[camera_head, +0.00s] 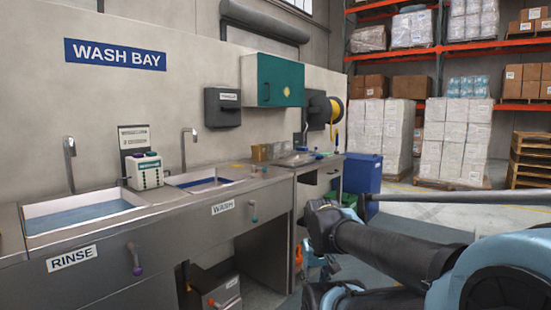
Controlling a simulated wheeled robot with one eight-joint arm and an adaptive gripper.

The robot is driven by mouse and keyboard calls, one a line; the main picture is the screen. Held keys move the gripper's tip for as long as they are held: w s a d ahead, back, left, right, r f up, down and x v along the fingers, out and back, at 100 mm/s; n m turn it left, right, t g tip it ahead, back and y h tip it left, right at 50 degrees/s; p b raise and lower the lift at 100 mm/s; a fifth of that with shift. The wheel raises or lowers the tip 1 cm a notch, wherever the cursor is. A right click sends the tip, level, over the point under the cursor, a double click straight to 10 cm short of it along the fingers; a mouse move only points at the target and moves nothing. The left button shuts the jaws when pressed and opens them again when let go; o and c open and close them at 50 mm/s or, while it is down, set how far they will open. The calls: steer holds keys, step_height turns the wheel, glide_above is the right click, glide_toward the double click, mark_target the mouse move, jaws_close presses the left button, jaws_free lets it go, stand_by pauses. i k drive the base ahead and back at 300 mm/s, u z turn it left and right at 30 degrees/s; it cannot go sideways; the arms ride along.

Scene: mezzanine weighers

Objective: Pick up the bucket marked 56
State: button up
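I see no bucket marked 56 in the head view. My arm reaches in from the lower right, with dark and light blue links. No gripper fingers can be made out. Small orange items (299,258) show low at the right end of the counter, partly hidden by my arm; I cannot tell what they are.
A steel wash counter (150,215) with a rinse sink (80,215) and a wash sink (205,183) runs along the left wall. A blue bin (362,174) stands past its end. Stacked pallets (455,140) and racking are behind. Floor at right is partly open.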

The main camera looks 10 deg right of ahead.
mark_target(274, 148)
steer(key=z, duration=0.75)
steer(key=i, duration=1.15)
steer(key=u, duration=0.4)
steer(key=i, duration=0.85)
steer(key=u, duration=0.6)
